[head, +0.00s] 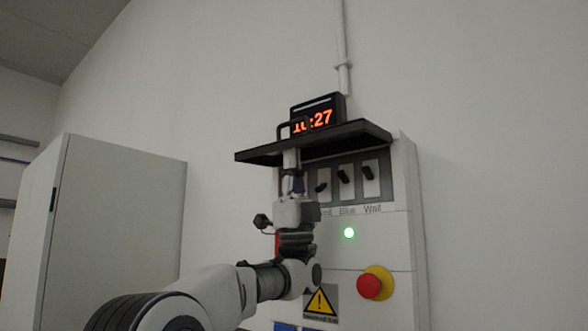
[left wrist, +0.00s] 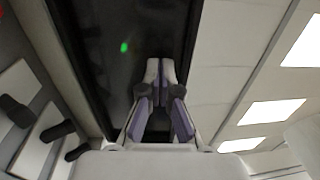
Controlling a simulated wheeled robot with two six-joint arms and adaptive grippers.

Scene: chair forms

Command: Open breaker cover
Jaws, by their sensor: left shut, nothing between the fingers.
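The breaker cover (head: 345,138) is a dark flap hinged on the white breaker box (head: 390,235). It stands out from the box, roughly level, above a row of black switches (head: 343,174). My left gripper (head: 291,165) is shut and empty, pointing up at the underside of the cover near its left part. In the left wrist view the shut fingertips (left wrist: 160,72) lie in front of the dark cover (left wrist: 120,40), with switches (left wrist: 62,130) at the left. I cannot tell whether the fingertips touch the cover. My right gripper is not in view.
A clock with orange digits (head: 318,118) shows just above the cover. Below the switches are a green light (head: 349,232) and a red stop button (head: 369,286) on a yellow base. A grey cabinet (head: 115,220) stands at the left. The wall to the right is bare.

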